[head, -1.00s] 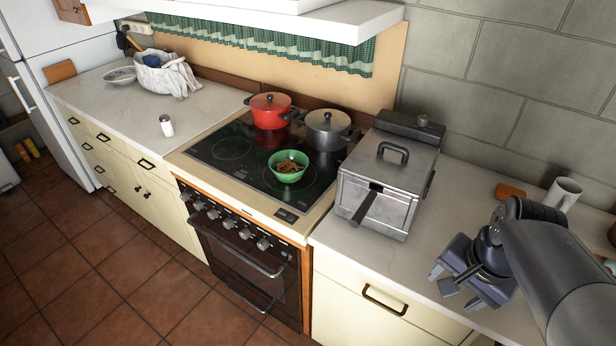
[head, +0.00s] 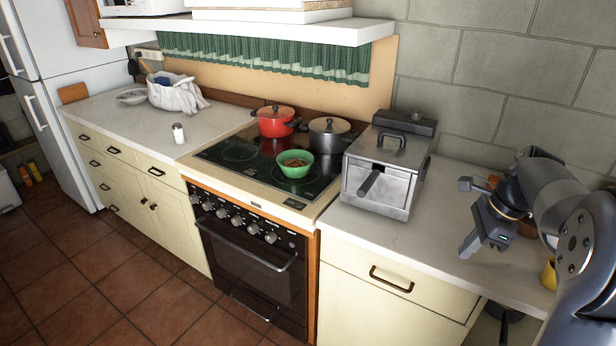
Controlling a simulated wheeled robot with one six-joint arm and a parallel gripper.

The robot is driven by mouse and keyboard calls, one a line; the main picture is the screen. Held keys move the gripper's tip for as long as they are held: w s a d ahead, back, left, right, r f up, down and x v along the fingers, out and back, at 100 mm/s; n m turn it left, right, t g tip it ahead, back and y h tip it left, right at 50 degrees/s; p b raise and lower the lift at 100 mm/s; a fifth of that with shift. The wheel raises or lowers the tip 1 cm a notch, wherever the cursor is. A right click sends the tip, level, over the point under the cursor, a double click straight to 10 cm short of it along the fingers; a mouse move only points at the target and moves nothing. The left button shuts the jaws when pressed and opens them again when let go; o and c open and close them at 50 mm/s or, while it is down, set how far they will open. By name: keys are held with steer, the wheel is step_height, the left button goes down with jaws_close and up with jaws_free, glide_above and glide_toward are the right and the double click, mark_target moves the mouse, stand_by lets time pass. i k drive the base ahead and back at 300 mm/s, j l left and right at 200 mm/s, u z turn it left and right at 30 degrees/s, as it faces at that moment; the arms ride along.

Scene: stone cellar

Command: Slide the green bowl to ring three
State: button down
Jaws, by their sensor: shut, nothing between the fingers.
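The green bowl (head: 295,171) stands upright on the front right part of the black glass hob (head: 232,170) and holds some brownish pieces. No ring numbers can be read, so I cannot tell which ring is ring three. A ring outline shows bare at the left of the hob. My gripper (head: 482,225) is over the right counter, shut and empty. It is well to the right of the bowl, with the metal fryer between them.
A red pot (head: 274,122) and a grey lidded pot (head: 328,136) stand at the back of the hob. The metal fryer (head: 383,178) stands just right of the hob. A shelf (head: 250,30) overhangs the back.

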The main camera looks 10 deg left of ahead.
mark_target(294, 164)
steer(key=k+u, duration=0.15)
steer(key=u, duration=1.15)
steer(key=i+u, duration=0.4)
steer(key=i, duration=0.2)
steer(key=i+l+u, duration=0.3)
steer(key=i+u, duration=0.15)
steer(key=i+z, duration=0.35)
steer(key=i, duration=0.3)
steer(key=i+j+z, duration=0.1)
steer(key=i+z, duration=0.25)
steer(key=i, duration=0.25)
steer(key=z, duration=2.1)
